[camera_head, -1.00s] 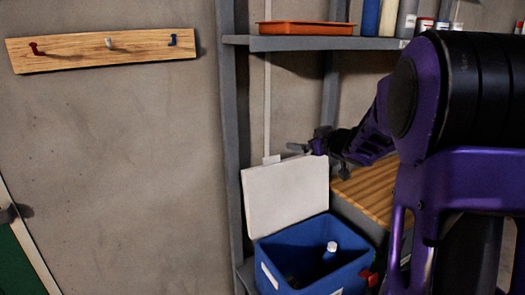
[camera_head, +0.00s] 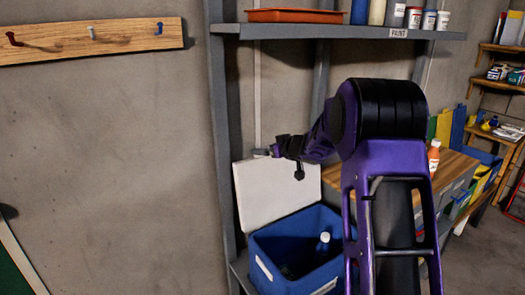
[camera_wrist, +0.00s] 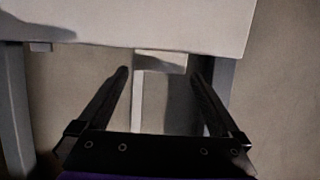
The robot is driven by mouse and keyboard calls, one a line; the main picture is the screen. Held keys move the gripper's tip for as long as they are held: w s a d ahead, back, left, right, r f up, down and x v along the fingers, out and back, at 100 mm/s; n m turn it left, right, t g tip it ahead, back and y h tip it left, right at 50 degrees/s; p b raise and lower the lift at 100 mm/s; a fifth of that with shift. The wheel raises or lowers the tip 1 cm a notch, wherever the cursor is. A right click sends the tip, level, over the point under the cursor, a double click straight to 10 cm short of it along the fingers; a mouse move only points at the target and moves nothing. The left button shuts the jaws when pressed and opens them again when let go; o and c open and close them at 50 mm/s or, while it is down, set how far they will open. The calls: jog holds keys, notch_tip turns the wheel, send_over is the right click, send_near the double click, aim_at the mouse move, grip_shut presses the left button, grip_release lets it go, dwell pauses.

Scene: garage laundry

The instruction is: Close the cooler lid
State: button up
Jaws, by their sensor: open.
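The blue cooler (camera_head: 262,268) stands on the low shelf with its white lid (camera_head: 275,196) raised, leaning back near the wall. A bottle with a pale cap (camera_head: 323,240) is inside the cooler. My gripper (camera_head: 262,152) is at the top edge of the lid, near its middle. In the wrist view my gripper (camera_wrist: 160,75) is open and empty, its two fingers apart. The white lid (camera_wrist: 130,18) fills the top of that view, beyond the fingertips. I cannot tell whether the fingers touch the lid.
A grey shelf (camera_head: 300,31) with an orange tray (camera_head: 295,16) and paint containers is above my arm. A grey upright (camera_head: 222,120) stands left of the lid. A wooden bench (camera_head: 448,165) with an orange bottle (camera_head: 434,157) is to the right. The left wall is clear below the hook board (camera_head: 90,42).

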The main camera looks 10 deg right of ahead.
jog(key=shift+x, duration=1.9)
grip_shut()
